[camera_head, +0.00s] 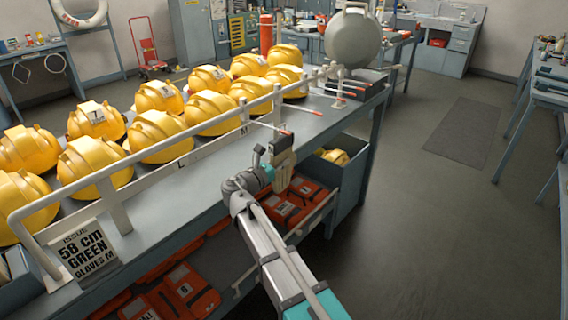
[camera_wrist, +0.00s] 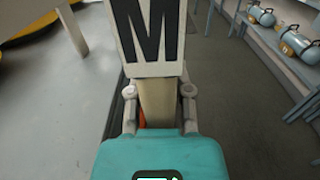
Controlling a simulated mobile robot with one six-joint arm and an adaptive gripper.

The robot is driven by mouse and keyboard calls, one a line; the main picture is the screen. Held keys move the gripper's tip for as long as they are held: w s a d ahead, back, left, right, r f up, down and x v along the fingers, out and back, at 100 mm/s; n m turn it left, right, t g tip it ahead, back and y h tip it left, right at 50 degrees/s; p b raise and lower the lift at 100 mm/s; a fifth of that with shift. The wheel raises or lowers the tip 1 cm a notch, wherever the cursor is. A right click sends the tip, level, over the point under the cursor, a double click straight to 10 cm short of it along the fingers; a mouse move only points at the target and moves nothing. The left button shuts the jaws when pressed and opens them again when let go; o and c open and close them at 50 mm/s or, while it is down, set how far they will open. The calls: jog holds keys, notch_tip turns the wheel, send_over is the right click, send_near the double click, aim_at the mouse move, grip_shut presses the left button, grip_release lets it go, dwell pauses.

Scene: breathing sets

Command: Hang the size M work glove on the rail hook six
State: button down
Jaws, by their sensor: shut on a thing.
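My gripper (camera_head: 268,172) is beyond the front edge of the helmet bench, below the rail. It is shut on the size M work glove (camera_head: 283,158), a beige piece held upright. In the wrist view, my gripper (camera_wrist: 159,95) has its fingers on either side of the beige glove (camera_wrist: 157,104), with a white tag marked M (camera_wrist: 150,35) above. The rail (camera_head: 215,142) runs along the bench edge with letter marks L and M. Several thin hooks with red tips stick out from it, one hook (camera_head: 270,127) close above the glove. Hook numbers are not readable.
Yellow helmets (camera_head: 157,135) stand in rows behind the rail. A sign (camera_head: 83,250) reads 58 cm, green, gloves M. Red cases (camera_head: 298,200) lie on the shelf below, beside a blue bin (camera_head: 345,185). A grey rounded case (camera_head: 353,38) stands at the bench end.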

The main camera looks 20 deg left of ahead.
jog(key=shift+w+a+f+b, duration=0.2)
jog(key=shift+w+a, duration=0.1)
jog(key=shift+a, duration=0.4)
jog(key=shift+w+a+f+b, duration=0.15)
jog(key=shift+w+a, duration=0.1)
jog(key=shift+a, duration=0.4)
jog(key=shift+w+a+f+b, duration=0.2)
jog(key=shift+w+a, duration=0.1)
jog(key=shift+a, duration=0.4)
jog(key=shift+a, duration=0.1)
jog(key=shift+c, duration=2.3)
grip_release()
jog(key=shift+s, duration=0.1)
jog(key=v, duration=1.1)
jog(key=shift+s+a, duration=0.15)
jog(key=shift+s, duration=0.2)
